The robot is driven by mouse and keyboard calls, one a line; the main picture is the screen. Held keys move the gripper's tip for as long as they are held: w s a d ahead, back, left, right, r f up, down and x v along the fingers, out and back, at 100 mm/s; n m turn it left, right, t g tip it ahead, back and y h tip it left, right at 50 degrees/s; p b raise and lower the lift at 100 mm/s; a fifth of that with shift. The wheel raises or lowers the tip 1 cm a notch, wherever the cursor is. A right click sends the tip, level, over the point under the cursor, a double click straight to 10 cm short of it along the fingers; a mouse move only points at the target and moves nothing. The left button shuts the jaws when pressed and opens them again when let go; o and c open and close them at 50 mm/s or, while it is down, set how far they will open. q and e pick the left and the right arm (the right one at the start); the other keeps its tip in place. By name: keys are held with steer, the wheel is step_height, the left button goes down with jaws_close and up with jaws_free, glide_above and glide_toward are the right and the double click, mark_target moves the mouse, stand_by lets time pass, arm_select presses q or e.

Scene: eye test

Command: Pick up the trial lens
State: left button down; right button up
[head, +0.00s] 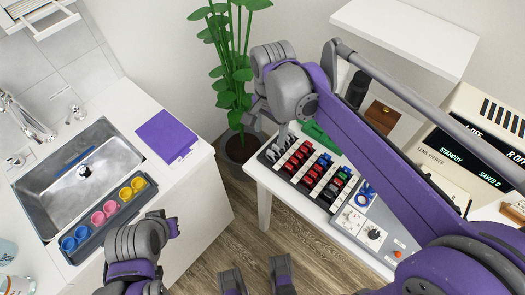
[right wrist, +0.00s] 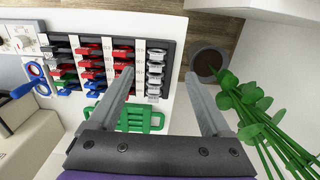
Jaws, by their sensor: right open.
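A black lens rack (head: 262,158) on the white table holds several rows of small trial lenses with red, black, green, blue and grey tabs. In the right wrist view the red-tabbed lenses (right wrist: 122,70) sit mid-rack and a grey column of lenses (right wrist: 155,75) lies at its right side. I cannot tell which lens is meant. My right gripper (head: 266,122) is open and empty above the rack's far-left end; its fingers (right wrist: 160,110) spread wide in the right wrist view. My left gripper (head: 256,276) shows at the bottom edge, fingers apart and empty, away from the rack.
A green handled item (right wrist: 140,118) lies beside the rack, and a blue ringed item (head: 364,194) lies at its other side. A potted plant (head: 239,147) stands close by my right gripper. A lens viewer (head: 440,170) stands right. A sink counter (head: 190,180) is left.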

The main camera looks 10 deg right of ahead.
glide_above(271, 152)
step_height(271, 152, down, 4)
steer(key=shift+f, duration=0.1)
steer(key=shift+w+d+f+b, duration=0.1)
steer(key=shift+f+b, duration=0.15)
steer(key=shift+f, duration=1.2)
steer(key=shift+w+d+f+b, duration=0.1)
steer(key=shift+f+b, duration=0.1)
steer(key=shift+f, duration=1.25)
steer(key=shift+a, duration=0.1)
jaws_close()
